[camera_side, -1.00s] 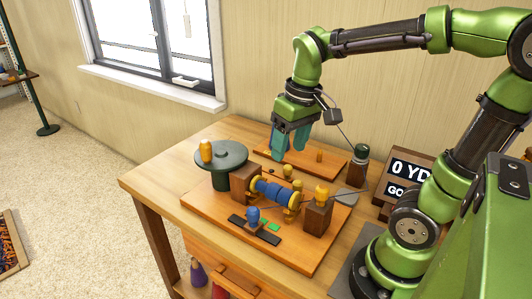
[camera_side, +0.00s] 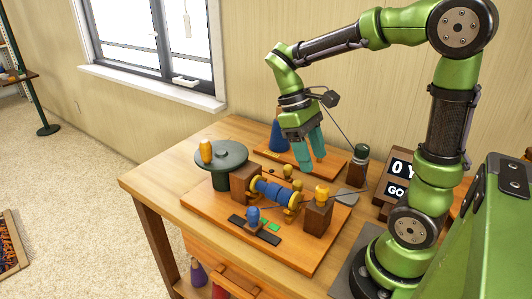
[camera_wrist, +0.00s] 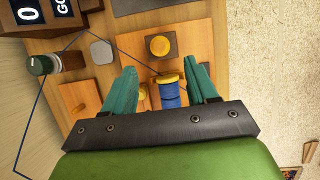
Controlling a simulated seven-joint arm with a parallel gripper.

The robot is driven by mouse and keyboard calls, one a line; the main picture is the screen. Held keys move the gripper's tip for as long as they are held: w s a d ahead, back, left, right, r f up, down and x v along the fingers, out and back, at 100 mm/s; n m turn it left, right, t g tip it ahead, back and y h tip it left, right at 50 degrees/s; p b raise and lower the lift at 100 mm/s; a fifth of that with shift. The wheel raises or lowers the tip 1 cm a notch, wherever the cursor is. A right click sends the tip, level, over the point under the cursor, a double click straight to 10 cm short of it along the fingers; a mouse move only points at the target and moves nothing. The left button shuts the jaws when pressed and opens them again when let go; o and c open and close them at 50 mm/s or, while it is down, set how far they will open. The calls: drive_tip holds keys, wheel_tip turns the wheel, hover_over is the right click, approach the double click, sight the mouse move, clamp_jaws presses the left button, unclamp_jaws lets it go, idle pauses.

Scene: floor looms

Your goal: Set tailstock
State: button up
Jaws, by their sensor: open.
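The tailstock appears to be the wooden block with a yellow knob (camera_side: 318,215) at the right end of the winding board. It also shows in the wrist view (camera_wrist: 174,53), beyond my fingertips. A blue spool with yellow flanges (camera_side: 274,192) lies between it and a wooden block (camera_side: 245,181) at the left. The spool shows partly in the wrist view (camera_wrist: 170,93), between my fingers. My gripper (camera_side: 313,160) has teal fingers, open and empty, in the air above and behind the spool. It also shows in the wrist view (camera_wrist: 163,72).
A dark round stand with an orange peg (camera_side: 221,155) is at the left. A blue cone (camera_side: 277,138) is on the back board. A dark-capped post (camera_side: 360,158) with a thread and a sign (camera_side: 398,180) stand at the right. A blue knob (camera_side: 253,215) sits in front.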

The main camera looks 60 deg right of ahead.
sight(321, 186)
drive_tip(key=x, duration=0.9)
drive_tip(key=shift+f, duration=0.1)
